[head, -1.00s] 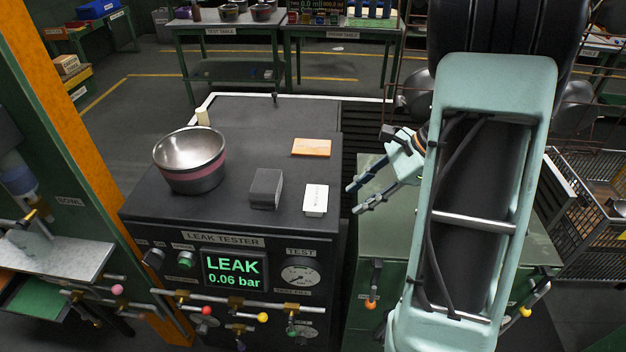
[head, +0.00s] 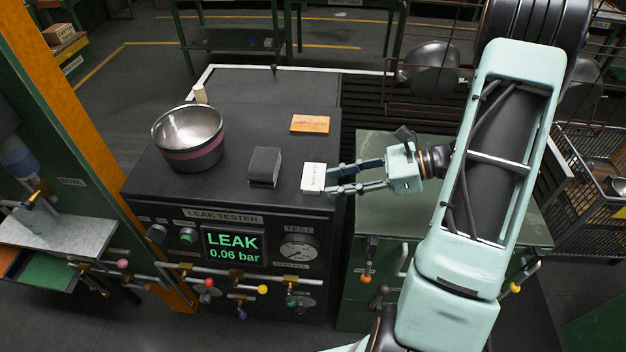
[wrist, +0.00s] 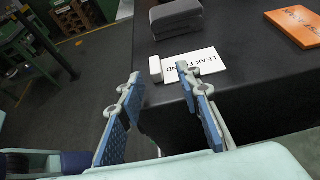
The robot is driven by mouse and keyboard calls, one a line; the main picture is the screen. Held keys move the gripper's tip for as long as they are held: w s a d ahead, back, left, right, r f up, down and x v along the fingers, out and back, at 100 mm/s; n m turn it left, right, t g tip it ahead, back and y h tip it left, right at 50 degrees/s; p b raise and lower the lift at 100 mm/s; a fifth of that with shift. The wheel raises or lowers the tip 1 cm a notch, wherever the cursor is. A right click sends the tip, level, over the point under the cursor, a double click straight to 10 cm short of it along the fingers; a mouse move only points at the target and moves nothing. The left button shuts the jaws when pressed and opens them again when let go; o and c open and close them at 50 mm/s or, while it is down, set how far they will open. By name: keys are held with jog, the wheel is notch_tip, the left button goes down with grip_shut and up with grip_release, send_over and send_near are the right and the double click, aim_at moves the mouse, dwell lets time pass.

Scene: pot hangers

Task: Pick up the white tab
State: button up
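The white tab (head: 313,177) lies flat on the dark top of the leak tester, near its right front edge. In the wrist view the white tab (wrist: 197,66) shows printed lettering, and a raised white block (wrist: 156,69) stands at one end of it. My gripper (head: 328,180) is just right of the tab, pointing left at it. In the wrist view my gripper (wrist: 158,83) is open and empty, its fingers spread on either side of the raised block, which lies a little beyond the tips. Whether a finger touches the tab I cannot tell.
A dark grey block (head: 265,166) sits left of the tab, and an orange tab (head: 310,123) lies behind it. A metal bowl (head: 188,140) with a pink band stands farther left. The tester's edge drops away below my gripper. A green cabinet (head: 420,215) is to the right.

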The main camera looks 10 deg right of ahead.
aim_at(311, 187)
jog(key=x, duration=0.3)
jog(key=p+x, duration=0.1)
jog(key=x, duration=0.1)
jog(key=shift+s+a+r, duration=0.1)
jog(key=shift+s+a, duration=0.1)
jog(key=shift+s, duration=0.1)
jog(key=shift+c, duration=0.4)
grip_shut()
